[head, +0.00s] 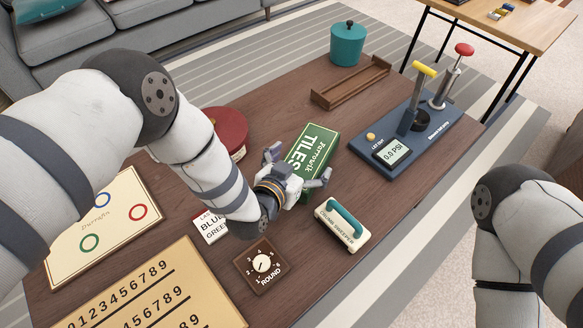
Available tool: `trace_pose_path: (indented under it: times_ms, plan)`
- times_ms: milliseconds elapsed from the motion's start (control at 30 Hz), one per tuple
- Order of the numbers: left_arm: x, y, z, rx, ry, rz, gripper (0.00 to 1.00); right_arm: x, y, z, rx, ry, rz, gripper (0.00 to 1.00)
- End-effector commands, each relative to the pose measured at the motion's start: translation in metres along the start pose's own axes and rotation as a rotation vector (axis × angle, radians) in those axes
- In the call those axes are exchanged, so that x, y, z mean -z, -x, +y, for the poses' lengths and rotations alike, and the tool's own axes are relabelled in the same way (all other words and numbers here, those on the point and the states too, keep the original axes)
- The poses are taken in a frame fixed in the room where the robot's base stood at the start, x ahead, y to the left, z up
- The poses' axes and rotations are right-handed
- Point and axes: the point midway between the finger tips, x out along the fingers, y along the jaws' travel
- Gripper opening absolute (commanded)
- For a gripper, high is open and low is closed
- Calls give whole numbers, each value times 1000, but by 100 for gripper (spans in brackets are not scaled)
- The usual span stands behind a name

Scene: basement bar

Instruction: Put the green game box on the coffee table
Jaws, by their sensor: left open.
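The green game box (318,142), lettered "TILES", stands on the dark wooden coffee table (285,95) near its middle. My left gripper (298,168) is at the near end of the box, with its open fingers spread to either side of it. Whether the fingers touch the box cannot be told. The hand hides the box's near lower part. My right arm shows at the right edge, but its gripper is out of the picture.
A blue pump board (363,150), wooden rack (350,84), teal pot (347,45) and red round tin (226,127) surround the box. A crumb sweeper (342,224), round dial (262,266) and number board (150,300) lie nearer. Bare wood shows between box and rack.

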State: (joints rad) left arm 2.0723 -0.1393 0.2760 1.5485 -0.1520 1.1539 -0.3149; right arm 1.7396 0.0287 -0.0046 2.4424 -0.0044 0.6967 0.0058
Motion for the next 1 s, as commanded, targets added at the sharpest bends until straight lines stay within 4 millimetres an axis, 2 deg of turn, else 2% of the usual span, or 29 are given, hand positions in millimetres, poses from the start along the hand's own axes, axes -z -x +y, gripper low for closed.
trace_pose_path:
  times_ms: [200,400,533,933,1000]
  plan:
    - [4,56,-1,1,-1,-1,96,-2,16,0,1,0,22,40]
    - [2,94,-1,0,-1,0,96,-2,22,0,1,0,31,40]
    - [2,103,-1,1,0,1,96,-3,23,0,1,0,32,40]
    - [1,104,0,1,0,1,96,-3,23,0,1,0,32,40]
    - [-4,109,-1,0,6,-29,96,-3,27,0,1,0,37,40]
